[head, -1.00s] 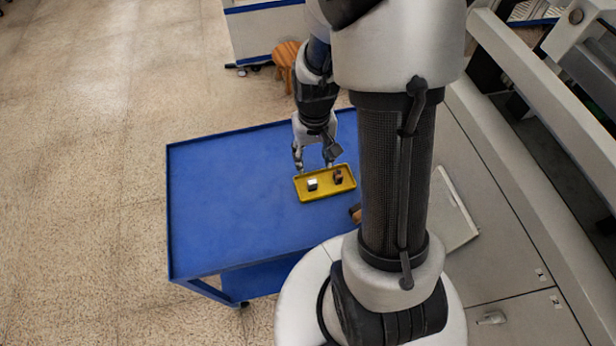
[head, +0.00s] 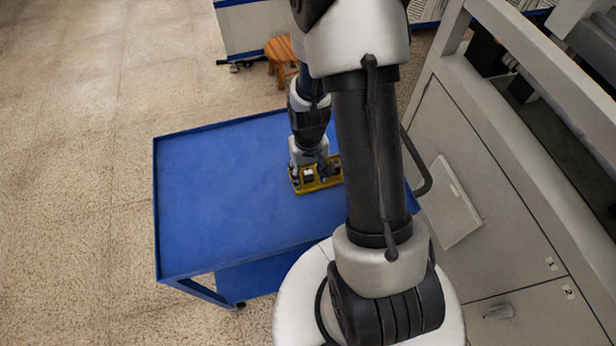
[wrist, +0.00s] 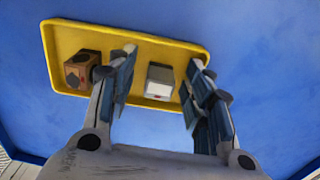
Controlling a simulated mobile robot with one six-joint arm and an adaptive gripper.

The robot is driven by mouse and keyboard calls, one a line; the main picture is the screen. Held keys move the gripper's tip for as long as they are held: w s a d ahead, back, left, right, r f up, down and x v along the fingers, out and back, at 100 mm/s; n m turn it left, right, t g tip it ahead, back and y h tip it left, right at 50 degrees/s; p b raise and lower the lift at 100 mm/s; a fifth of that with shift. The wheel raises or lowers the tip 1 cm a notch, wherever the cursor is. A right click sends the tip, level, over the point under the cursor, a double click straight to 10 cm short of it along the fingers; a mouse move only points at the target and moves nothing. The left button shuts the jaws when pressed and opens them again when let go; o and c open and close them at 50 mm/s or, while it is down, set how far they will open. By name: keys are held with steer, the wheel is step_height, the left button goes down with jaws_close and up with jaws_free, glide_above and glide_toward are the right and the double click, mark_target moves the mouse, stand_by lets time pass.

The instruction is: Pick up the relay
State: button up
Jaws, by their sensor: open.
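A small pale grey-white block (wrist: 160,80) sits in a yellow tray (wrist: 60,35) on the blue cart top. A brown box with dark round marks (wrist: 82,68) sits in the same tray, to the left in the wrist view. Neither is labelled, so I cannot tell for certain which is the relay. My gripper (wrist: 163,58) is open, with its fingers on either side of the pale block and no visible grip on it. The brown box is outside the fingers, close to the left one. In the head view my gripper (head: 309,180) is low over the tray, partly hiding it.
The blue cart top (head: 215,205) is clear to the left of the tray. A wooden stool (head: 281,58) stands on the floor behind the cart. A pale machine with cabinet panels (head: 500,240) stands to the right.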

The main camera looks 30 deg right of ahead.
steer(key=c, duration=1)
steer(key=shift+r, duration=0.15)
